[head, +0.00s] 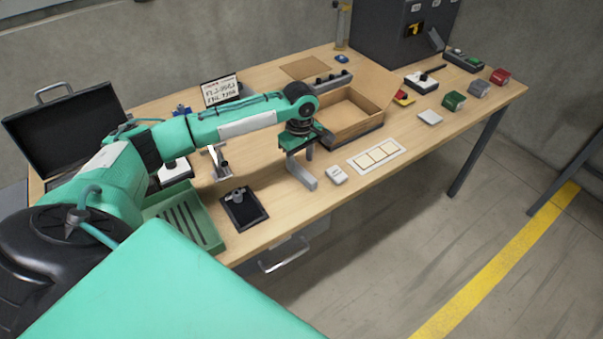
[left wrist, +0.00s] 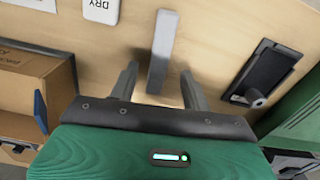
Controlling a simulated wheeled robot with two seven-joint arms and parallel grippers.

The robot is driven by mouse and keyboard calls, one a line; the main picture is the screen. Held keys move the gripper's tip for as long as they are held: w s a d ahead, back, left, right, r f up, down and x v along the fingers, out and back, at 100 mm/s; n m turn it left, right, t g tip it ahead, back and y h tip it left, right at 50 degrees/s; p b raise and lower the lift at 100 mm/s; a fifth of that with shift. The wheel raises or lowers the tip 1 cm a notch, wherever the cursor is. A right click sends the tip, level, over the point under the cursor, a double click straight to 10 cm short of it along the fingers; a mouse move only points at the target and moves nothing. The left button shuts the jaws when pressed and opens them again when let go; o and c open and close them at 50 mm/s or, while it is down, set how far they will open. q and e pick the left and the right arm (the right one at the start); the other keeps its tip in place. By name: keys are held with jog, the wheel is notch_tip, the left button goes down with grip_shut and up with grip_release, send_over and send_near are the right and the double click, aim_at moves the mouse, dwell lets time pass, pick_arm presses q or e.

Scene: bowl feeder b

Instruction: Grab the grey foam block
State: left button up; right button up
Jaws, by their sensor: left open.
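The grey foam block (head: 303,176) is a long, narrow light-grey bar lying on the wooden table near its front edge, in front of the wooden box. In the left wrist view the block (left wrist: 164,45) stretches away from my gripper, its near end between the two fingers. My left gripper (head: 299,157) is open and points down over the block's far end in the head view. Its spread fingers (left wrist: 160,72) stand either side of the block with a visible gap on each side. I cannot tell the exact height. My right gripper is not in view.
A small white block (head: 337,175) and a white framed card strip (head: 376,156) lie right of the block. The wooden box (head: 348,134) stands behind. A black tray (head: 243,213) with a metal part and a green slotted tray (head: 205,236) lie left.

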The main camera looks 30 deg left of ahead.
aim_at(300, 169)
pick_arm(q)
jog(key=f, duration=0.5)
jog(key=shift+w+a+p, duration=0.1)
jog(key=shift+a+p, duration=0.1)
jog(key=shift+p, duration=0.2)
jog(key=shift+r, duration=0.1)
grip_shut()
